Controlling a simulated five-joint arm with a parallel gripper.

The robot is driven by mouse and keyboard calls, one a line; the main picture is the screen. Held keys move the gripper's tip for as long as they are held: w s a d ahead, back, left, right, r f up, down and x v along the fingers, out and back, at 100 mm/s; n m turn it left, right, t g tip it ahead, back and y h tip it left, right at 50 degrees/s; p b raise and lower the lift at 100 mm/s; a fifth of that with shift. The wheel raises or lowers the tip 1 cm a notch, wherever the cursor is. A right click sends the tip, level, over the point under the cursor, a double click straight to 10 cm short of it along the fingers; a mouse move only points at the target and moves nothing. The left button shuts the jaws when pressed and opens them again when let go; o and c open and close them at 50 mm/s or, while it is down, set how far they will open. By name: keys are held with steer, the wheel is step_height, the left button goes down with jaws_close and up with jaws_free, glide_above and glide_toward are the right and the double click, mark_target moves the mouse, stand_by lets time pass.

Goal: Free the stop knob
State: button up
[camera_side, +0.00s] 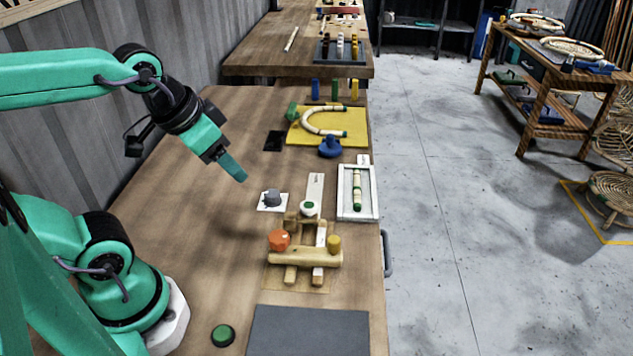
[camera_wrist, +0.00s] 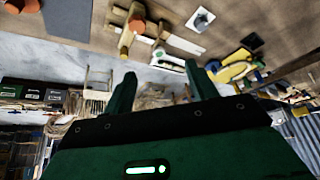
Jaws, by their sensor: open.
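A wooden jig (camera_side: 305,256) stands on the bench, with an orange knob (camera_side: 279,240) on its left and a yellow knob (camera_side: 334,243) on its right. A white piece with a green top (camera_side: 309,208) is at its back. A grey knob (camera_side: 271,197) sits on a small white plate behind the jig. I cannot tell which is the stop knob. My gripper (camera_side: 236,174) is open and empty, above the bench, behind and left of the grey knob. In the wrist view the fingers (camera_wrist: 163,82) are apart, and the orange knob (camera_wrist: 137,23) shows near the top.
A white tray (camera_side: 342,211) holding a short rattan piece is right of the grey knob. A yellow board (camera_side: 296,136) with a curved rattan piece and a blue knob (camera_side: 330,147) lie farther back. A dark grey mat (camera_side: 308,331) and green button (camera_side: 223,335) are in front.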

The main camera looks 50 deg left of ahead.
step_height(320, 180, down, 2)
steer(key=w+d+m+g, duration=0.1)
steer(key=w+m, duration=0.1)
steer(key=m, duration=0.4)
steer(key=m+g, duration=0.4)
steer(key=m, duration=1.2)
glide_above(278, 236)
step_height(278, 236, down, 8)
steer(key=shift+f, duration=0.1)
steer(key=shift+f, duration=0.1)
steer(key=shift+f, duration=3.8)
steer(key=shift+c, duration=0.3)
steer(key=c, duration=0.9)
